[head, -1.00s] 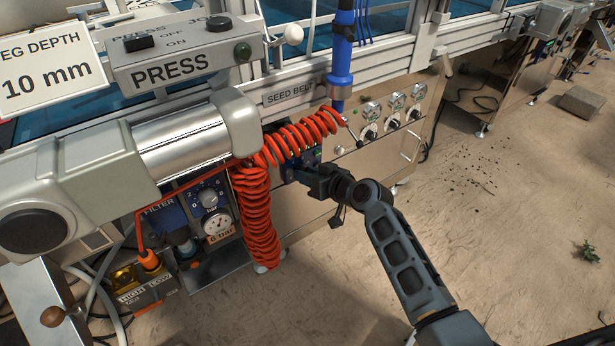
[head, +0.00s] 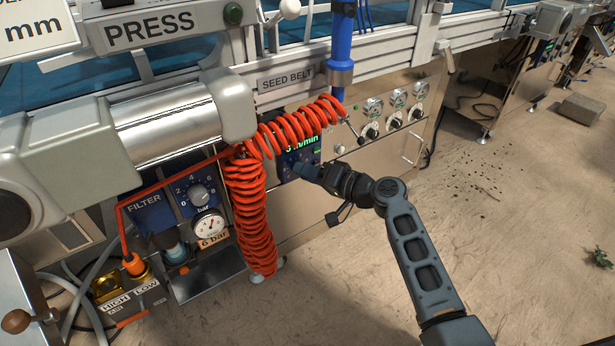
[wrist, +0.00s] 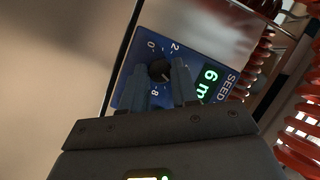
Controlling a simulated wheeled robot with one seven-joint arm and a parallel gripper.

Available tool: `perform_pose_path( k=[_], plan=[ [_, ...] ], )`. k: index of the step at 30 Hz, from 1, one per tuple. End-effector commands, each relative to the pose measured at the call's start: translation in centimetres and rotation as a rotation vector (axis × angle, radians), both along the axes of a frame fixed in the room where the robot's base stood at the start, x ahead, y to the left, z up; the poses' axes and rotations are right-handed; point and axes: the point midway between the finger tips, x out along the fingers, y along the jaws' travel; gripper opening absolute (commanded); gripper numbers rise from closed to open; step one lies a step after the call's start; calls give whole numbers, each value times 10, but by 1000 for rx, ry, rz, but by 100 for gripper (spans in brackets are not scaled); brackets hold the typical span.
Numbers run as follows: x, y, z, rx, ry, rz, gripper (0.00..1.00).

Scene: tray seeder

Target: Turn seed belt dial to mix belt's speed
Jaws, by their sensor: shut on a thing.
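The seed belt panel (head: 286,168) is a blue box below the SEED BELT sign (head: 286,78), partly hidden by the red coiled hose and my gripper. In the wrist view the panel (wrist: 205,52) shows a dark round dial (wrist: 159,69) with a numbered scale around it. Its green display (wrist: 206,82) begins with 6 m; in the head view only the m/min end reads clearly. My gripper (head: 306,173) reaches the panel from the right. In the wrist view its two fingers (wrist: 161,84) are shut on the dial, one at each side. I cannot identify the mix belt's speed reading.
The red coiled hose (head: 252,215) hangs close to the left of my gripper. A blue vertical pipe (head: 342,50) stands above. Several black knobs (head: 394,122) sit on the metal panel to the right.

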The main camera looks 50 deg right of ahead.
Motion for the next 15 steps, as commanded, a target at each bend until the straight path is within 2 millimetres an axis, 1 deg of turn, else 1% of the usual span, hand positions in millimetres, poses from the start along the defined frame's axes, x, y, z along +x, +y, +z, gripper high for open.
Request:
perform_pose_path(
  k=[6,15],
  plan=[
    [0,0,-2,52,-14,0,0],
    [0,0,-1,65,-18,0,0]
  ],
)
